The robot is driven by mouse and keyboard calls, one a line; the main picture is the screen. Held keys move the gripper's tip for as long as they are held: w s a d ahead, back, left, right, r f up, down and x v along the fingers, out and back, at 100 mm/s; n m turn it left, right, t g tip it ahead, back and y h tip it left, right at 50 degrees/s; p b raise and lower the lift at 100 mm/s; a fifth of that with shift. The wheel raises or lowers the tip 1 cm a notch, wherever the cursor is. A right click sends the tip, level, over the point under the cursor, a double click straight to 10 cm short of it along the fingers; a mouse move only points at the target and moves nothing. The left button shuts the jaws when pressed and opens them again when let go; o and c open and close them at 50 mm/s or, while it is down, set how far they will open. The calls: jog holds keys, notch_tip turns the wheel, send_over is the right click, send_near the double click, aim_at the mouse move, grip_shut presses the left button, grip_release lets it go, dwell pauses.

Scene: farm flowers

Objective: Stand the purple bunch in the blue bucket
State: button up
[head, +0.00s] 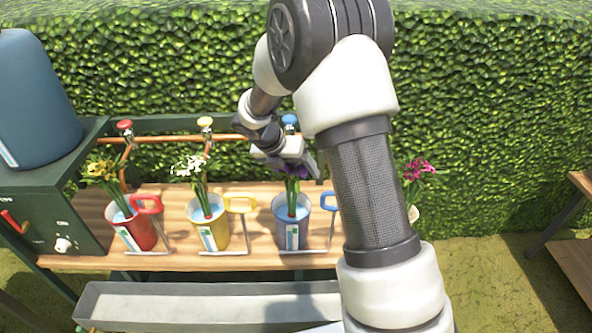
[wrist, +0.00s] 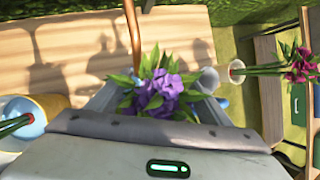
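The purple bunch (head: 292,196) stands nearly upright in the blue bucket (head: 277,226), with its stems inside the rim. Its purple blooms and green leaves show large in the wrist view (wrist: 160,92), while its stems are hidden there. My gripper (head: 299,162) is right above the blue bucket, at the height of the blooms, and partly covers them in the head view. In the wrist view its two grey fingers are spread apart, one on each side of the blooms. I cannot tell whether either finger touches the bunch.
A red bucket (head: 136,236) with yellow flowers and a yellow bucket (head: 212,236) with white flowers stand left on the wooden bench (head: 180,262). Pink flowers (head: 418,169) in a pale cup stand right, partly behind my arm. Taps are behind; a grey trough (head: 200,305) lies in front.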

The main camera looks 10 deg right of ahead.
jog(key=p+v, duration=0.2)
jog(key=v, duration=1.5)
jog(key=shift+r, duration=0.2)
jog(key=shift+s, duration=0.1)
jog(key=s+d+r+m+y+p, duration=0.2)
jog(key=s+d+r+m+p, duration=0.25)
jog(key=s+r+m, duration=0.75)
jog(key=s+d+r+m+t+y+p, duration=0.1)
jog(key=s+r+m, duration=0.4)
jog(key=s+m, duration=0.9)
jog(key=shift+s+m+t+y+p, duration=0.3)
jog(key=shift+m+t+y+p, duration=0.75)
jog(key=shift+m, duration=1.05)
